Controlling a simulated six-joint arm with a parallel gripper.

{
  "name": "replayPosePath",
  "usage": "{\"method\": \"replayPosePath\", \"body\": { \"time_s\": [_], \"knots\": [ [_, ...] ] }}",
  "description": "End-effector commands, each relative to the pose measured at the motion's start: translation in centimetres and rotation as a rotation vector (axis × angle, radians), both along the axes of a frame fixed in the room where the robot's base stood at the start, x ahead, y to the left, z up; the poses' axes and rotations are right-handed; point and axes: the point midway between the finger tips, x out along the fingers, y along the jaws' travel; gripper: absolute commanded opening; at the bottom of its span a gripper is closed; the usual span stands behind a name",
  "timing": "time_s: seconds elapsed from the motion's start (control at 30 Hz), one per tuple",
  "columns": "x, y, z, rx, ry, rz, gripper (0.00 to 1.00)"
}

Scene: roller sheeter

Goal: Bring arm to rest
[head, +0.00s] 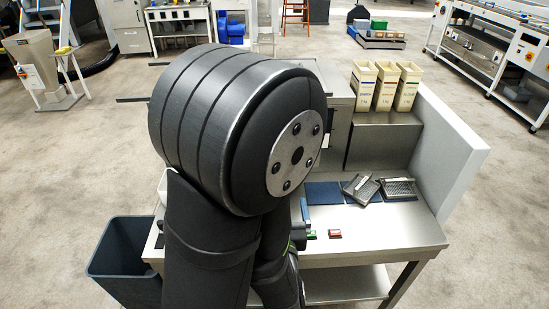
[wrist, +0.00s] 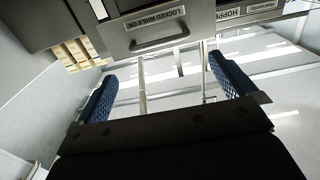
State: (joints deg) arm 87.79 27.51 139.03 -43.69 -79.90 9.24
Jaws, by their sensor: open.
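My own arm (head: 225,140) fills the middle of the head view and hides much of the bench and machine behind it. My gripper (wrist: 160,92) shows in the wrist view with its two blue textured fingers wide apart and nothing between them. A machine front with a handle and a "LOCKED WHILE ON" label (wrist: 157,42) is beyond the fingers in the wrist view.
The steel bench (head: 395,232) carries two metal trays (head: 361,188) (head: 398,188), a green button (head: 311,235) and a red button (head: 334,234). Three cream bins (head: 386,88) stand on a raised block. A white panel (head: 450,150) edges the right. A dark bin (head: 122,255) stands left.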

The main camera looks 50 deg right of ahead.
Motion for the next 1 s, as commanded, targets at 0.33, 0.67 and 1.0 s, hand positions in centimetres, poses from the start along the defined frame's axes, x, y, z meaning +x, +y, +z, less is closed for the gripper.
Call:
{"method": "replayPosePath", "body": {
  "time_s": [0.33,0.67,1.0],
  "knots": [
    [-0.5,0.5,0.0,0.0,0.0,0.0,1.0],
    [-0.1,0.1,0.0,0.0,0.0,0.0,1.0],
    [2.6,-2.5,0.0,-0.002,0.001,0.004,1.0]
  ]
}}
